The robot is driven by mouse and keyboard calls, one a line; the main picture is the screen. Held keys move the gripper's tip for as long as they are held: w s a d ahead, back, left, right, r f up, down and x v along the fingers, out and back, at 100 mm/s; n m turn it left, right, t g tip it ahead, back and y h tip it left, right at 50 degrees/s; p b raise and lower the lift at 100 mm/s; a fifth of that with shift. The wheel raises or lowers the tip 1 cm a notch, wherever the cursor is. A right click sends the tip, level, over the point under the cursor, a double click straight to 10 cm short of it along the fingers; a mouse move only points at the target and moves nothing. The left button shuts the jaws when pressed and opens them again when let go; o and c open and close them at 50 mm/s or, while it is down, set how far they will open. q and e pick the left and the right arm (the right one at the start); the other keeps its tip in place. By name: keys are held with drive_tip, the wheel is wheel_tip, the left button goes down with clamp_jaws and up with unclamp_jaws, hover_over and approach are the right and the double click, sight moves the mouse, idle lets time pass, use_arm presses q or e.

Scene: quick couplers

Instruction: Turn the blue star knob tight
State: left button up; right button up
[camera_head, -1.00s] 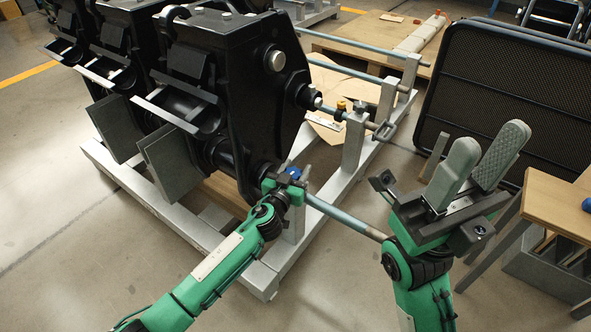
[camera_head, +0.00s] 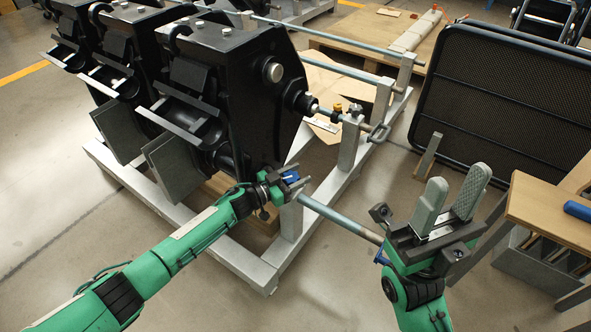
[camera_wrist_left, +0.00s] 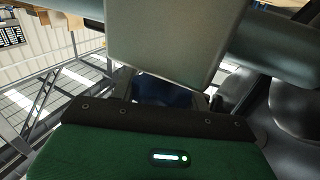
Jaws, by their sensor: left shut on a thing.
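The blue star knob (camera_head: 291,177) sits low on the grey rack, at the end of the upright beside the black coupler. My left gripper (camera_head: 289,180) has its fingers around the knob and is shut on it. In the left wrist view the dark blue knob (camera_wrist_left: 165,92) shows between the fingers, partly hidden below a grey post. My right gripper (camera_head: 447,205) is at the right, apart from the rack. Its two grey fingers point up with a gap between them, and nothing is held there.
Black couplers (camera_head: 240,95) hang on the grey frame (camera_head: 225,262). A steel bar (camera_head: 340,217) runs from the rack towards my right gripper. A black mesh panel (camera_head: 510,100) and a wooden table (camera_head: 550,215) stand at the right. Floor is clear at the lower middle.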

use_arm(q)
drive_tip(key=shift+s+m+g+h, duration=0.1)
drive_tip(key=shift+m+g+h, duration=0.85)
drive_tip(key=shift+g, duration=0.65)
drive_tip(key=shift+s+m+g, duration=0.1)
drive_tip(key=shift+m+g, duration=0.2)
drive_tip(key=shift+m, duration=0.05)
drive_tip(key=o, duration=1)
drive_tip(key=shift+d, duration=0.1)
